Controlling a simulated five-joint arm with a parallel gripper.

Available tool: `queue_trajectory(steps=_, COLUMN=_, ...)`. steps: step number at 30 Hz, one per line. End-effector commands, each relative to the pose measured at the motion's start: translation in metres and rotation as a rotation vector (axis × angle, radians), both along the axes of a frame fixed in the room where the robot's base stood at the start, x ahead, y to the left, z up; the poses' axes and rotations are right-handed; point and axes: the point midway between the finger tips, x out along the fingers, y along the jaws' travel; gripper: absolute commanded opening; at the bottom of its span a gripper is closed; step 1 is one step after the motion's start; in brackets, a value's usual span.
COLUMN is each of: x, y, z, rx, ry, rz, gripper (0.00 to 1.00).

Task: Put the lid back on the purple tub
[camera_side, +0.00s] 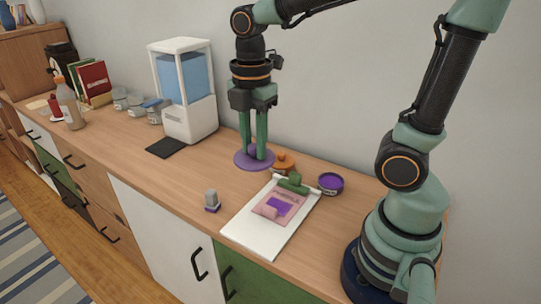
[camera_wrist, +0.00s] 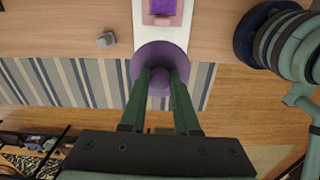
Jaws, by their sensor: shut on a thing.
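The purple lid (camera_side: 244,161) is a flat disc with a knob. My gripper (camera_side: 262,152) is shut on the knob, with its fingers pointing down. The wrist view also shows the lid (camera_wrist: 147,55) between the fingertips of my gripper (camera_wrist: 160,76); it looks raised above the counter, but its height is hard to judge. The purple tub (camera_side: 331,184) stands uncovered on the counter, right of the lid, with purple showing inside. I cannot make out the tub in the wrist view.
A white board (camera_side: 250,232) with a pink and purple sheet lies before the tub. An orange pot (camera_side: 285,160) stands between lid and tub. A grey stamp-like block (camera_side: 211,200) sits on clear counter. A water dispenser (camera_side: 202,123) stands left of my gripper.

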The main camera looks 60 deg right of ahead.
Motion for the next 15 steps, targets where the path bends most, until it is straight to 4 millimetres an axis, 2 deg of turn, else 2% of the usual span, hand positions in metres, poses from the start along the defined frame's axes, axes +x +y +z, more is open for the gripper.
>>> queue_trajectory(steps=8, x=0.0, y=-0.084, z=-0.034, rx=0.001, ry=0.006, rz=-0.314, gripper=0.0)
queue_trajectory(steps=15, x=-0.025, y=-0.161, z=-0.067, rx=0.001, ry=0.006, rz=-0.62, gripper=0.0)
